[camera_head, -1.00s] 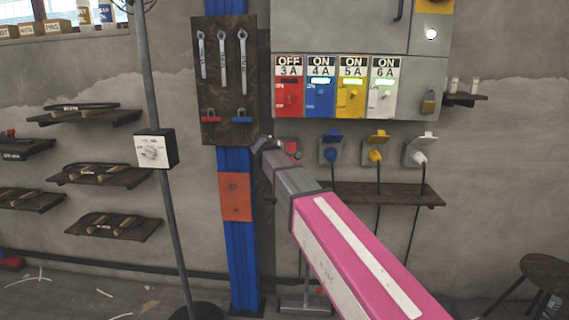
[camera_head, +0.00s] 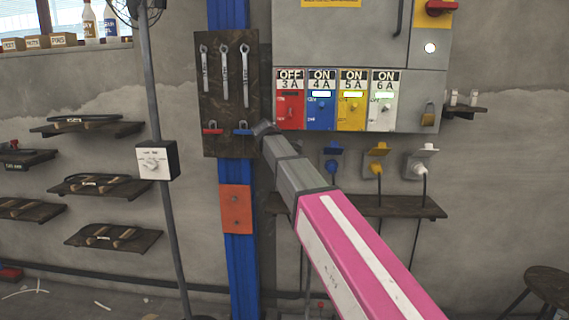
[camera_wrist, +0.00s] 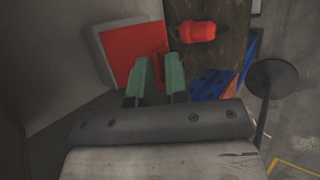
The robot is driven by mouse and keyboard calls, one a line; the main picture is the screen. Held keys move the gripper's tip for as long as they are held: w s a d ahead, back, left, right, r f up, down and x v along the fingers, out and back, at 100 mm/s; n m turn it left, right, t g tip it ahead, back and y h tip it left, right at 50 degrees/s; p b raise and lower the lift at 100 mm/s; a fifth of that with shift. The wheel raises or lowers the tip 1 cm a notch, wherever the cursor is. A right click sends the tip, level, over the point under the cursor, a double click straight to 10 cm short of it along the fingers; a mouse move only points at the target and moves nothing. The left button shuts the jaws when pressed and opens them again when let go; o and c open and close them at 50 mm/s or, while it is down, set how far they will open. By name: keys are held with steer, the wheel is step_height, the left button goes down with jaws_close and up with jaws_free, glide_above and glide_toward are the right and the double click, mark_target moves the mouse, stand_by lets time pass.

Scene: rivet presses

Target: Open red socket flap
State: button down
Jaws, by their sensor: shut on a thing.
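The red socket (camera_wrist: 93,32) shows in the wrist view as a light grey housing with a red square face. A narrow red part of its flap (camera_wrist: 158,63) stands out toward my gripper (camera_wrist: 160,72). The two green fingers are shut on this part. How far the flap is swung cannot be told. In the head view my arm covers the red socket, and the fingertips are not clearly seen near the bottom right of the tool board.
A dark tool board (camera_head: 229,130) with hanging wrenches and a red plug (camera_wrist: 197,32) is close beside the gripper. The switch panel (camera_head: 359,45) is above. Blue (camera_head: 332,149), yellow (camera_head: 376,150) and white (camera_head: 421,158) sockets line the wall to the right, above a shelf (camera_head: 398,206).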

steer(key=shift+w+r, duration=0.5)
steer(key=shift+w, duration=0.2)
steer(key=c, duration=1.2)
jaws_free()
steer(key=shift+w, duration=0.1)
steer(key=shift+c, duration=0.2)
steer(key=shift+s+d+f, duration=0.1)
steer(key=shift+s+f, duration=0.05)
steer(key=shift+s, duration=0.15)
steer(key=shift+f, duration=0.1)
